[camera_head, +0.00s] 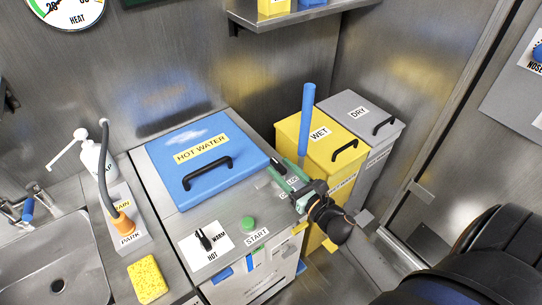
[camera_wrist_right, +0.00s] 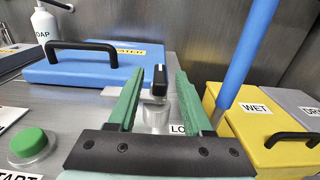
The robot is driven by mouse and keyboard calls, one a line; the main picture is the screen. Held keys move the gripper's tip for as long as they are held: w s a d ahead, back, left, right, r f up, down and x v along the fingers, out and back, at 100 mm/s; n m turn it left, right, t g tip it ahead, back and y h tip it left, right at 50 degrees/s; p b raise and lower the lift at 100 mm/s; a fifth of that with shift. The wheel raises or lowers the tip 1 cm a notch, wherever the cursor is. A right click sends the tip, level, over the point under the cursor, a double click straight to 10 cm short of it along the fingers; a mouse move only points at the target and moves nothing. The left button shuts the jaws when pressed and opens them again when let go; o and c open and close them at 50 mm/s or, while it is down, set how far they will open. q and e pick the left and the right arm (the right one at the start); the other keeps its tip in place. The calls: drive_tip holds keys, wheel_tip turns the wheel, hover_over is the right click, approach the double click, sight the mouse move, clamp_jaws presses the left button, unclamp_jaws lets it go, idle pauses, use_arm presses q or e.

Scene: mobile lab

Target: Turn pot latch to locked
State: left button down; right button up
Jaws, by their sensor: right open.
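The pot latch (camera_wrist_right: 160,77) is a small black-topped lever on a silver base, beside the blue HOT WATER lid (camera_head: 206,147). A partly covered label starting "LO" (camera_wrist_right: 178,129) is at its base. My right gripper (camera_wrist_right: 157,82) is open, with a green finger on each side of the latch; I cannot tell whether either finger touches it. In the head view the right gripper (camera_head: 286,178) reaches in from the right and largely hides the latch. My left gripper is not in view.
A green START button (camera_head: 248,223) and a HOT/WARM switch (camera_head: 206,240) sit at the counter front. A yellow WET bin (camera_head: 289,135) with an upright blue handle (camera_head: 307,110) and a grey DRY bin (camera_head: 355,108) stand to the right. A sponge (camera_head: 147,279) lies left.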

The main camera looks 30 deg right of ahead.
sight(272, 159)
drive_tip(key=shift+w+a, duration=0.2)
drive_tip(key=shift+w, duration=2.3)
drive_tip(key=shift+c, duration=0.2)
clamp_jaws()
